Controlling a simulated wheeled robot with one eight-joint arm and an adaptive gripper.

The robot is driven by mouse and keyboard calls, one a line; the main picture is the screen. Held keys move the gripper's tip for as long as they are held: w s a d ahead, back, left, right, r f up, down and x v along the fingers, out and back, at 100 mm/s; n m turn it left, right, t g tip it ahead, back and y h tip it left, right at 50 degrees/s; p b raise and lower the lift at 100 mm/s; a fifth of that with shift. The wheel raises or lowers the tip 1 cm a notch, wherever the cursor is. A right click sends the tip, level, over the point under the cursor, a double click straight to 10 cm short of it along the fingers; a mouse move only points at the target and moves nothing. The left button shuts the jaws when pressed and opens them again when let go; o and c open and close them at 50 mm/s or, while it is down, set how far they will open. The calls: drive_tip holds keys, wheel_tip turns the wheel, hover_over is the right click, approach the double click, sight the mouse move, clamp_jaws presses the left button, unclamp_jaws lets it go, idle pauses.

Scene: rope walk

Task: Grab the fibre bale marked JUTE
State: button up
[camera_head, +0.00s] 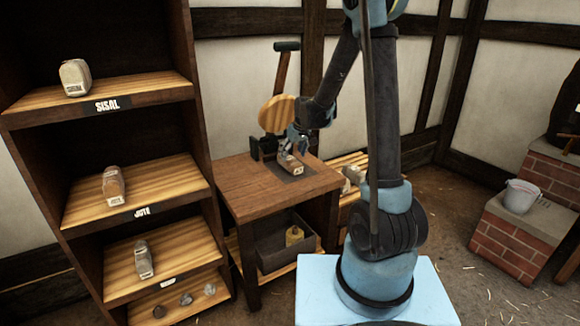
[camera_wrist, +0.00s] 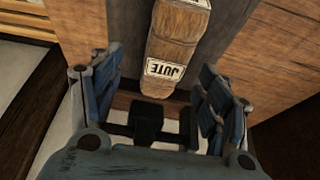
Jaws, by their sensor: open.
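The fibre bale marked JUTE (camera_wrist: 176,50) is a tan-brown block with a white label; it lies on a dark patch of the small wooden table. In the head view the same bale (camera_head: 290,164) sits near the table's back edge. My gripper (camera_wrist: 165,95) is open, its blue fingers spread on the left and right of the bale's near end. The bale's near end shows just beyond the fingertips, and I cannot tell whether it lies between them. In the head view my gripper (camera_head: 297,142) is right over the bale, partly hiding it.
A dark shelf unit at left holds a pale bale (camera_head: 75,77) above a SISAL label, a brown bale (camera_head: 113,186) above a JUTE label, and a grey bale (camera_head: 144,260) lower down. A wooden-faced device (camera_head: 277,114) stands behind the table (camera_head: 243,187). A bucket (camera_head: 520,196) stands on bricks at right.

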sight(290, 159)
drive_tip(key=shift+s+a+x, duration=0.1)
drive_tip(key=shift+x, duration=1.25)
drive_tip(key=shift+s+a+x, duration=0.15)
drive_tip(key=shift+x, duration=1.2)
drive_tip(key=shift+c, duration=0.6)
drive_tip(key=c, duration=1.2)
drive_tip(key=shift+r, duration=0.1)
